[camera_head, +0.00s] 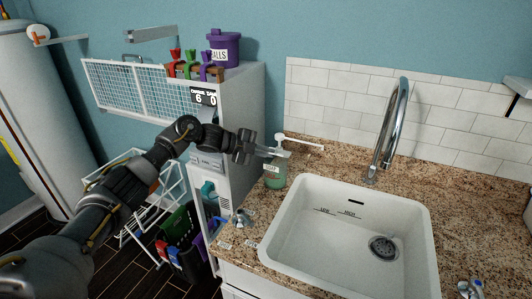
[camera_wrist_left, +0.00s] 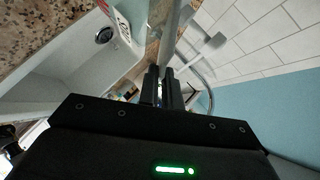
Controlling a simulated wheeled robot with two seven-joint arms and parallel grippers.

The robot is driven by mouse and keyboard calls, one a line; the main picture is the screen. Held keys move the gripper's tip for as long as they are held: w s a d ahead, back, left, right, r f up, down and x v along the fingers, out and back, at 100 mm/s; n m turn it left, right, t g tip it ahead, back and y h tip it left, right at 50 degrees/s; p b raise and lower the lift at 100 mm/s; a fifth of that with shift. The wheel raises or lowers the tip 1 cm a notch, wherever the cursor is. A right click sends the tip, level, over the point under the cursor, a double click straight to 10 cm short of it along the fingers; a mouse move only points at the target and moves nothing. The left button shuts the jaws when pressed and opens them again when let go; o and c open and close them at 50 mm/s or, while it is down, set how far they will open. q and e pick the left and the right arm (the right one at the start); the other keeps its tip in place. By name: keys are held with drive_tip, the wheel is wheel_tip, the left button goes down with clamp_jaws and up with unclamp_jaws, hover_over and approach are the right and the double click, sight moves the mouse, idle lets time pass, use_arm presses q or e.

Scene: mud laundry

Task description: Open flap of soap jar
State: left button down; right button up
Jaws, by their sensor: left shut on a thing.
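The soap jar (camera_head: 275,175) is a green, see-through jar with a pale label, standing on the granite counter at the sink's back left corner. My left gripper (camera_head: 275,152) is at the top of the jar, its fingers shut at the pale flap. In the left wrist view the fingers (camera_wrist_left: 164,90) are close together, and a grey bar-like piece (camera_wrist_left: 174,25) extends away beyond them. The fingers and the angle hide how far the flap is raised. My right gripper is not in view.
A white sink (camera_head: 285,225) with a chrome faucet (camera_head: 389,135) lies right of the jar. A white arm-like piece (camera_head: 305,145) extends behind the jar. A grey cabinet (camera_head: 240,110) stands left, with a purple tub (camera_head: 224,50) on top. Tiled wall (camera_head: 335,95) is behind.

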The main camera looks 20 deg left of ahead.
use_arm(q)
drive_tip(key=c, duration=1.6)
unclamp_jaws()
drive_tip(key=shift+f, duration=0.1)
drive_tip(key=b+v, duration=0.3)
drive_tip(key=v, duration=0.8)
drive_tip(key=shift+c, duration=0.5)
